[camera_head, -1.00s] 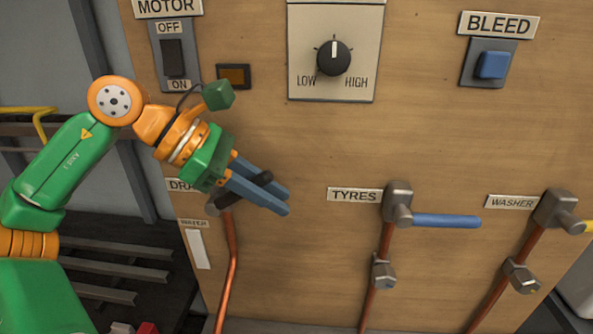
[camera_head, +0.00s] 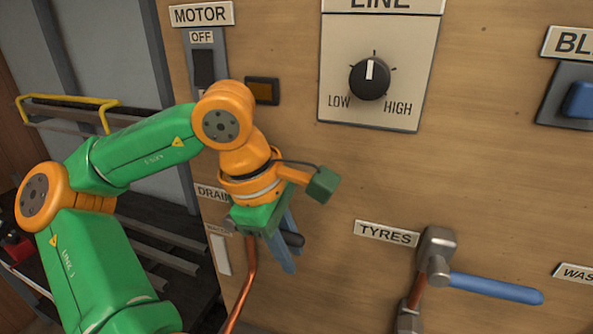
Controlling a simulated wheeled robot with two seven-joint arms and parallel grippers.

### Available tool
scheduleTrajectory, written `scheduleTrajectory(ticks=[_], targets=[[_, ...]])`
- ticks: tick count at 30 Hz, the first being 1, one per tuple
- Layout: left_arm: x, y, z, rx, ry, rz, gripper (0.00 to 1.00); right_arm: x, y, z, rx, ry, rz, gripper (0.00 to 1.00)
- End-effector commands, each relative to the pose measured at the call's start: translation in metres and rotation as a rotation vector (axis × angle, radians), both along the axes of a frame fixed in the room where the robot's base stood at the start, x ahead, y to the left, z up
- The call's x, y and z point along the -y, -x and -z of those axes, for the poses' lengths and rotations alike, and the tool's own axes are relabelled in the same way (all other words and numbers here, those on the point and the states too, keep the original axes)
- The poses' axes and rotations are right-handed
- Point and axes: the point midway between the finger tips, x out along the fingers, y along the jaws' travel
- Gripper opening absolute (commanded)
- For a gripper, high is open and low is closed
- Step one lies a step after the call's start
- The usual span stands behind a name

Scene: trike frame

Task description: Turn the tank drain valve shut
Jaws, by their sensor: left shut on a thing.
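The drain valve sits on the wooden panel under the DRAIN label (camera_head: 213,193). Its copper pipe (camera_head: 244,290) runs down from it. The valve body is mostly hidden behind my left gripper. The end of its black handle (camera_head: 293,241) shows at the fingers, pointing right and slightly down in the picture. My left gripper (camera_head: 283,252) comes in from the left, its blue-grey fingers pointing down and shut on the black handle. My right gripper is not in view.
The TYRES valve with a blue lever (camera_head: 495,288) is to the right. A yellow rail (camera_head: 65,103) is behind at left.

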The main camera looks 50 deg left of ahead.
Motion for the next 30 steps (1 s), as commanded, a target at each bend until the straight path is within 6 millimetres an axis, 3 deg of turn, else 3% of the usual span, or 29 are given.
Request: scheduleTrajectory(ticks=[14, 15, 18, 26, 30], targets=[[0.0, 0.003, 0.003, -0.014, -0.012, 0.002, 0.0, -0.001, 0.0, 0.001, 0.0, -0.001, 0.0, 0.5], [0.0, 0.003, 0.003, -0.014, -0.012, 0.002, 0.31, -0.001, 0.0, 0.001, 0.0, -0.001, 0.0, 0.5], [0.0, 0.003, 0.003, -0.012, -0.012, 0.001, 0.53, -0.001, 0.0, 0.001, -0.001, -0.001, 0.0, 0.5], [0.0, 0.002, 0.001, -0.009, -0.012, 0.001, 0.53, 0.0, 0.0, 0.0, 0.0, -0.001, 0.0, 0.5], [-0.002, 0.006, -0.019, -0.007, -0.013, -0.004, 0.53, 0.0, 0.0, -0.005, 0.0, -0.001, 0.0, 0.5]])
